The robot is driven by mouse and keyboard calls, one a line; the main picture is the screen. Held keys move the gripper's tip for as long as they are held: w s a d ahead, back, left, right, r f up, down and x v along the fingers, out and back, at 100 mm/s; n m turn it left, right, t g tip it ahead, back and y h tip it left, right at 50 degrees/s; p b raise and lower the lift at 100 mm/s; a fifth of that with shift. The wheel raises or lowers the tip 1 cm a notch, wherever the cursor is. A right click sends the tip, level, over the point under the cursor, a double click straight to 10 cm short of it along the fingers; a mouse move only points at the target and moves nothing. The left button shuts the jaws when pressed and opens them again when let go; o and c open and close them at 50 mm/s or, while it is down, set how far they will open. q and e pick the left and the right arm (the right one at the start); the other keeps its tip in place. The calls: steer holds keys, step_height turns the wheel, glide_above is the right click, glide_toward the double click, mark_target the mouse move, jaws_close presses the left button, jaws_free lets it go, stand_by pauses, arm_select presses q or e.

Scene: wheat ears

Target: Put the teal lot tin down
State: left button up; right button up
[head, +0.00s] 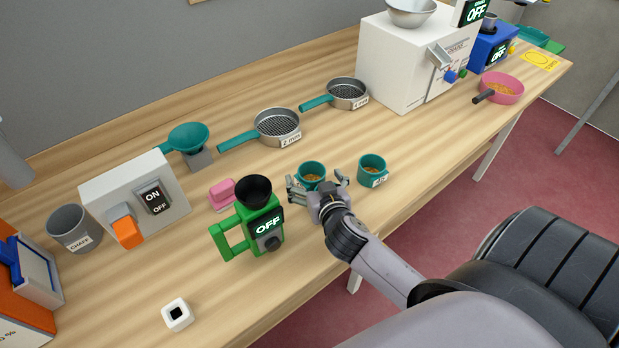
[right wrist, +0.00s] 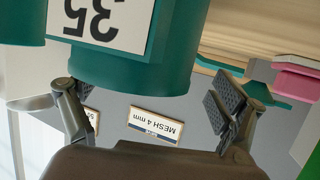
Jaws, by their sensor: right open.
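A teal lot tin (head: 312,171) with grain in it stands on the table, just beyond my right gripper (head: 308,187). A second teal tin (head: 372,165) with grain and a white label stands a little to its right. In the right wrist view a teal tin (right wrist: 170,70) with an upside-down label reading 35 fills the top middle. My right gripper (right wrist: 153,108) is open there, its fingers spread to either side of that tin's near end. I cannot tell whether a finger touches it. Another teal tin (right wrist: 20,25) shows at the left edge. My left gripper is not in view.
A green machine (head: 262,228) with a black funnel and a pink block (head: 222,194) stand left of the tin. Two sieves (head: 277,127) (head: 347,94) lie behind. A white machine (head: 410,65) and a pink bowl (head: 503,88) are farther right. Bare table lies between.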

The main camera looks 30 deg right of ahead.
mark_target(307, 166)
steer(key=shift+p+x, duration=0.45)
steer(key=shift+x, duration=1.5)
steer(key=shift+r, duration=0.1)
steer(key=c, duration=1.4)
